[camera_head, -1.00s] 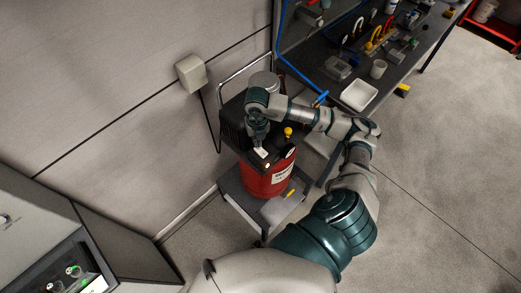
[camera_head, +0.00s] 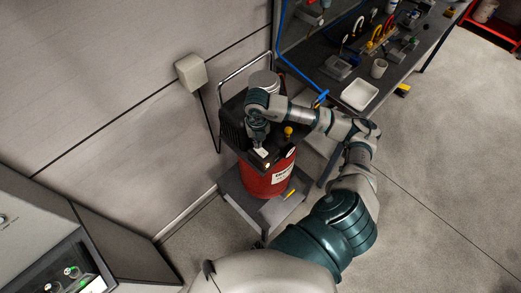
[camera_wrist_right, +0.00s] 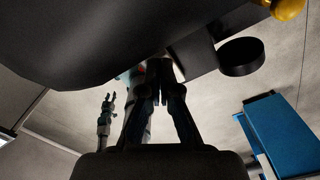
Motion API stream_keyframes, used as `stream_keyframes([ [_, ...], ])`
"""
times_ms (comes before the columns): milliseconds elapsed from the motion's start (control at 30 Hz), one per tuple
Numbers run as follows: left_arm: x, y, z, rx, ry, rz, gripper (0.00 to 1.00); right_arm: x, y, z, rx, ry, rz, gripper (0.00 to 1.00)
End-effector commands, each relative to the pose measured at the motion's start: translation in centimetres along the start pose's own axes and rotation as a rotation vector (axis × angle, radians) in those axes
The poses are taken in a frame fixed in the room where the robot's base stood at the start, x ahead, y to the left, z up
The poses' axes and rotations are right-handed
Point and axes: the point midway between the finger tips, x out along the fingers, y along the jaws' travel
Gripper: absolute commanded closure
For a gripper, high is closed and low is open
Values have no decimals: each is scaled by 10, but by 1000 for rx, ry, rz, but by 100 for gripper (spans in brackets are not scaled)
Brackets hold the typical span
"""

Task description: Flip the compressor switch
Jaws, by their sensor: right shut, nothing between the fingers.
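The compressor is a red tank (camera_head: 266,181) with a black top and a white label, standing on a low grey stand. A small white piece (camera_head: 263,152) shows on its upper front, and a yellow knob (camera_head: 288,131) on top. My right gripper (camera_head: 260,143) points down at the black top, right beside the white piece; I cannot tell if they touch. In the right wrist view its fingers (camera_wrist_right: 160,98) are shut and empty under the dark housing. The switch is not clear there. My left gripper (camera_wrist_right: 108,102) shows small in the wrist view, fingers apart.
A grey wall with a pale box (camera_head: 190,73) and its cable is behind the compressor. A workbench with a white tray (camera_head: 359,95) and tools runs along the upper right. A control cabinet (camera_head: 60,235) stands lower left. Open floor lies to the right.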

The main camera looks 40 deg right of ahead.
Motion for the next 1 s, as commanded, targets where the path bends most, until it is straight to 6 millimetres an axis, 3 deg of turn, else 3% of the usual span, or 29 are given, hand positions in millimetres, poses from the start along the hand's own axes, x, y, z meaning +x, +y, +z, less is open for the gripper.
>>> stream_keyframes([
  [833,11,0,2,0,-2,0,60,14,0,0,0,1,0,100],
  [1000,7,0,2,0,-1,0,60,9,0,0,0,1,-1,100],
])
